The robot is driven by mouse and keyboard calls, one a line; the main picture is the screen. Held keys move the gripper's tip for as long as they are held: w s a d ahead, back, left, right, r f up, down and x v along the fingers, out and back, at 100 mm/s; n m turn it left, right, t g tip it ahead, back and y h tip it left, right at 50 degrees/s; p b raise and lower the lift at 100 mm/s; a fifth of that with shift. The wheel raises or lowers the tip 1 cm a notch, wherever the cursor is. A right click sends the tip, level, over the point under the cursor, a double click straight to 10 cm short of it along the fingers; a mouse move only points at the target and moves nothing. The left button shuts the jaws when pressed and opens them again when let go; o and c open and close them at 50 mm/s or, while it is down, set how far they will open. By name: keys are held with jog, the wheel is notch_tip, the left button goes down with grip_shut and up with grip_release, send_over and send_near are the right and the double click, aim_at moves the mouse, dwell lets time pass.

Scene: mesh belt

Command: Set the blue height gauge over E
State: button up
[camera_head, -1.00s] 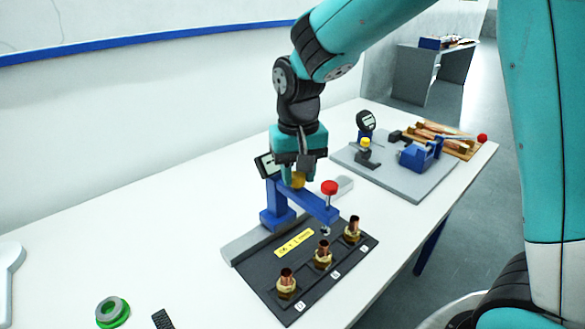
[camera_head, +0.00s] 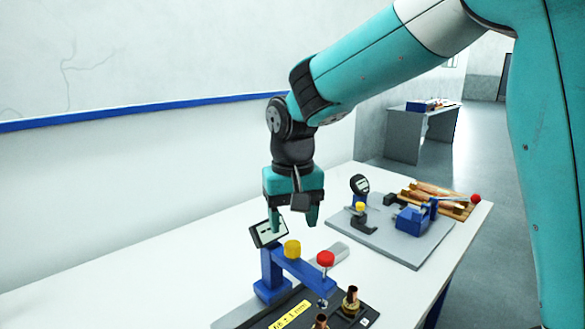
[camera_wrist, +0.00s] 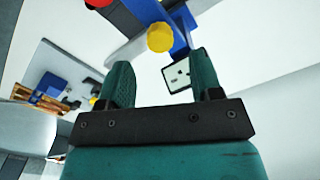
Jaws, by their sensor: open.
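The blue height gauge (camera_head: 272,276) stands on a grey rail. Its arm reaches right over the dark plate (camera_head: 268,321), with a yellow knob (camera_head: 292,249), a red knob (camera_head: 325,258) and a tilted display (camera_head: 264,235). The probe under the red knob hangs near two brass fittings with copper tips (camera_head: 350,300); I cannot tell exactly which it stands over. The letter labels are not readable, and the plate's near part is cut off. My gripper (camera_head: 293,220) is open and empty above the yellow knob. The knob also shows beyond the fingertips in the wrist view (camera_wrist: 160,37).
A grey board (camera_head: 395,245) to the right holds a dial gauge (camera_head: 359,185) and a blue vise (camera_head: 412,220). Copper pieces lie on a wooden tray (camera_head: 445,197) behind. A wall runs along the table's left side. The white table between is clear.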

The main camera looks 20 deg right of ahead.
notch_tip(320, 180, up, 12)
dwell(0.3)
dwell(0.3)
jog(key=s+a+f+n+y, duration=0.2)
jog(key=s+f, duration=0.4)
jog(key=s, duration=0.4)
jog(key=s+a+f+n+y, duration=0.2)
jog(key=s+a+f+n, duration=0.2)
jog(key=s, duration=0.7)
jog(key=f+n, duration=0.1)
jog(key=n, duration=0.1)
jog(key=shift+f+n, duration=0.35)
jog(key=shift+n, duration=0.05)
